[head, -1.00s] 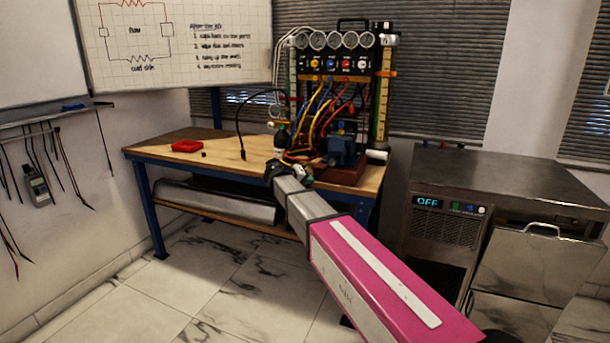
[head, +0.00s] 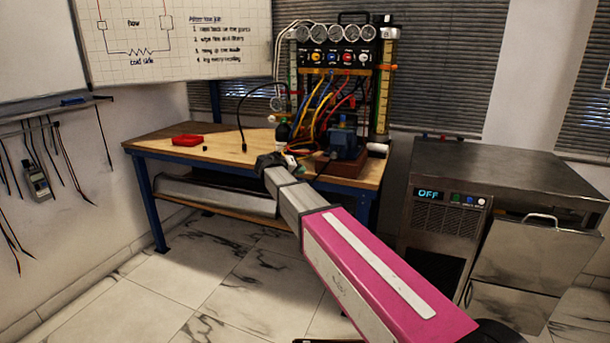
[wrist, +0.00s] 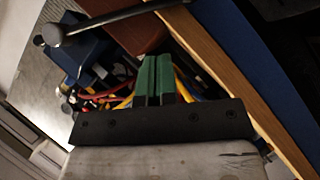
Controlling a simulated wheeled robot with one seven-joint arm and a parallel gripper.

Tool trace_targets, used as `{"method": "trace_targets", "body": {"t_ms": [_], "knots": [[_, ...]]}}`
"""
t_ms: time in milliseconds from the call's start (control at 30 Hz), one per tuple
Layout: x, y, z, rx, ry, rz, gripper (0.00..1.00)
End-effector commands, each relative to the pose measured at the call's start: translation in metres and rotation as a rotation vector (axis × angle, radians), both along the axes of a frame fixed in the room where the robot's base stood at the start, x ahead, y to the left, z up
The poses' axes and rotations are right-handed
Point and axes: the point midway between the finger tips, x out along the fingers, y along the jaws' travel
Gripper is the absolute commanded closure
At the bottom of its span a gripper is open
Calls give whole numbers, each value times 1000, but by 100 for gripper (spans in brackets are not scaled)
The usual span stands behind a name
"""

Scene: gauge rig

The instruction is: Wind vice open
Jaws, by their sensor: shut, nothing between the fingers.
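The blue vice (head: 345,143) stands on a red-brown block at the right end of the bench. In the wrist view the vice (wrist: 88,52) is at upper left, with a grey metal bar (wrist: 115,18) ending in a round knob crossing in front of it. I take the bar for the vice handle. My gripper (head: 288,163) is at the bench's front edge, left of the vice. Its green fingers (wrist: 155,78) are together and hold nothing. The bar is apart from the fingertips. The vice jaws' gap cannot be made out.
The bench (head: 220,150) carries a gauge panel (head: 335,55) with coloured hoses hanging behind the gripper, and a red case (head: 187,140). A steel cabinet (head: 510,180) stands right of the bench.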

Motion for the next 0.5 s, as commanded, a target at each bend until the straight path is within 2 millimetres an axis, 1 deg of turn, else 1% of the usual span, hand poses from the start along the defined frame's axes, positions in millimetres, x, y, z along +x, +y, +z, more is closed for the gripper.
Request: {"method": "trace_targets", "body": {"t_ms": [33,200,300,500], "knots": [[-10,8,4,0,-1,2,100],[-30,32,13,1,-1,0,100],[-39,43,18,0,-1,0,100],[-49,55,22,0,-1,-2,100]]}}
